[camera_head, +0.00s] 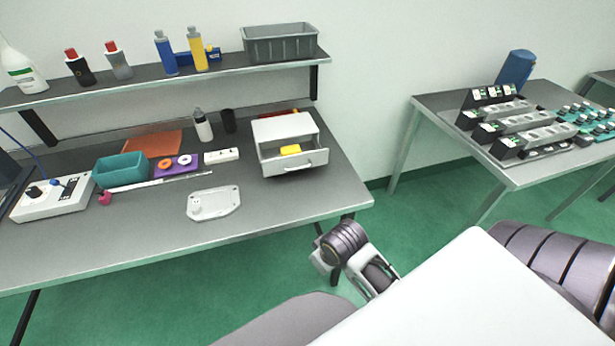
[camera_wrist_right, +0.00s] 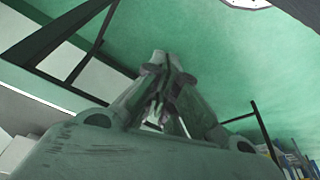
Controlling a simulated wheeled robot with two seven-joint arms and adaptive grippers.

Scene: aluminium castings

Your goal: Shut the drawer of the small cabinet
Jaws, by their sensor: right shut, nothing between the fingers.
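The small white cabinet (camera_head: 285,127) stands on the grey workbench, near its right end. Its drawer (camera_head: 296,163) is pulled out toward the front edge, with a handle on its front panel. A yellow object (camera_head: 290,150) lies inside the drawer. My right gripper (camera_wrist_right: 166,62) shows in the right wrist view with its fingers together and empty, over green floor. In the head view an arm part of mine is below the bench's front right corner, apart from the drawer. The cabinet is not visible in the wrist view. My left gripper is in neither view.
The workbench (camera_head: 120,240) also holds a grey casting (camera_head: 213,202), a teal bin (camera_head: 121,171) and a white power strip (camera_head: 222,156) left of the cabinet. A shelf (camera_head: 170,82) with bottles hangs above. Bare bench top lies in front of the drawer.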

